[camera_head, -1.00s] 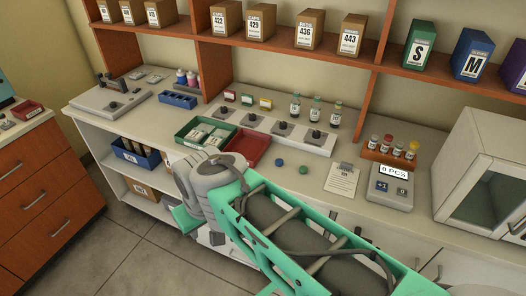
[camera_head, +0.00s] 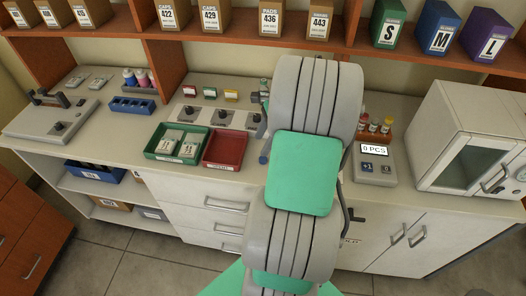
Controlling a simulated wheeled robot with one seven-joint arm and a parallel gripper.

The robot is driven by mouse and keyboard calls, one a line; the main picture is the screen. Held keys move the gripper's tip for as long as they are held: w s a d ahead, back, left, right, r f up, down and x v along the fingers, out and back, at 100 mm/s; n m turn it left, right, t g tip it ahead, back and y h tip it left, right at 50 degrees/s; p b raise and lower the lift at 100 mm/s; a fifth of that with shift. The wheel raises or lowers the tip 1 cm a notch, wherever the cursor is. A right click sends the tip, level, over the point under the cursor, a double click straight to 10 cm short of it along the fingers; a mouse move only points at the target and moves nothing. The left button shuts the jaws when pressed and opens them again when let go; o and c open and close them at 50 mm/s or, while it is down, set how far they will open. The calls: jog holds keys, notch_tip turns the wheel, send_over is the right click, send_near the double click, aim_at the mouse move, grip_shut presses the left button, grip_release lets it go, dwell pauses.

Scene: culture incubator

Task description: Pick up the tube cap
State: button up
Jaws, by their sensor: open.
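No tube cap shows clearly now. A small blue shape (camera_head: 263,157) on the bench at the left edge of my arm, right of the red tray, may be the blue cap; it is too small and covered to be sure. The green cap is hidden behind my arm.
A red tray (camera_head: 224,165) and a green tray (camera_head: 161,157) with packets sit left of my arm. A counting scale (camera_head: 376,178) and a white glass-doored cabinet (camera_head: 481,141) stand right. Boxes line the shelf (camera_head: 228,37) above.

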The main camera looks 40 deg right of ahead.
aim_at(264, 158)
jog(key=f+m, duration=0.1)
jog(key=f, duration=0.1)
jog(key=d+f+m+p, duration=0.1)
jog(key=f, duration=0.5)
jog(key=shift+d+f+m, duration=0.15)
jog(key=shift+m, duration=0.25)
jog(key=shift+c, duration=0.4)
grip_shut()
